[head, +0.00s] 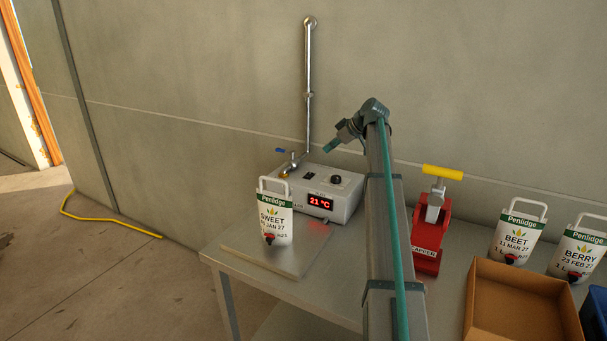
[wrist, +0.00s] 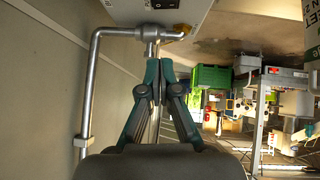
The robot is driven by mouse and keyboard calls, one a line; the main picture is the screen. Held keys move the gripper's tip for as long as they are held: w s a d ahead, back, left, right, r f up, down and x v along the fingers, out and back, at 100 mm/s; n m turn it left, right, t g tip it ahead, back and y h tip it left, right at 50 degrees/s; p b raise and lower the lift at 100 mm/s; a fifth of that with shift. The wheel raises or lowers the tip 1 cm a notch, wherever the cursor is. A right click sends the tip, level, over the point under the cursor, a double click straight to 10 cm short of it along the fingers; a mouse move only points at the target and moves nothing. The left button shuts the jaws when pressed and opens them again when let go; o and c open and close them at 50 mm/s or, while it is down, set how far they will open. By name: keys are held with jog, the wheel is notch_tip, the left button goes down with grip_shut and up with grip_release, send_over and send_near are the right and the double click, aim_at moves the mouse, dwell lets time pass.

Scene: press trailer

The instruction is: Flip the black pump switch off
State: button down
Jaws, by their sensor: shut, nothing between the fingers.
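A pale grey box (head: 345,205) with a red "21 °C" display (head: 320,202) stands on the metal table. A small black switch (head: 309,176) is on its top, left of a round black knob (head: 336,179). In the wrist view the box (wrist: 130,10) is cut by the top edge, and the black rocker switch (wrist: 163,4) shows there; its position cannot be read. My gripper (head: 329,148) is shut and empty above and behind the box, apart from the switch. In the wrist view its fingertips (wrist: 159,64) meet below the switch and near the metal spout.
A "SWEET" pouch (head: 275,218) stands in front. A red capper (head: 430,235), more pouches (head: 515,237) and a cardboard box (head: 515,305) are right.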

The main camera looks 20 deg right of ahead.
dwell(0.3)
jog(key=p, duration=0.3)
send_over(313, 177)
notch_tip(313, 177, down, 7)
jog(key=shift+a+f, duration=0.1)
jog(key=shift+a, duration=0.05)
jog(key=shift+d+f+p, duration=0.15)
jog(key=shift+f+p, duration=0.2)
jog(key=shift+f, duration=0.6)
jog(key=shift+d+f+p, duration=0.1)
jog(key=shift+f+p, duration=0.25)
jog(key=shift+f, duration=0.6)
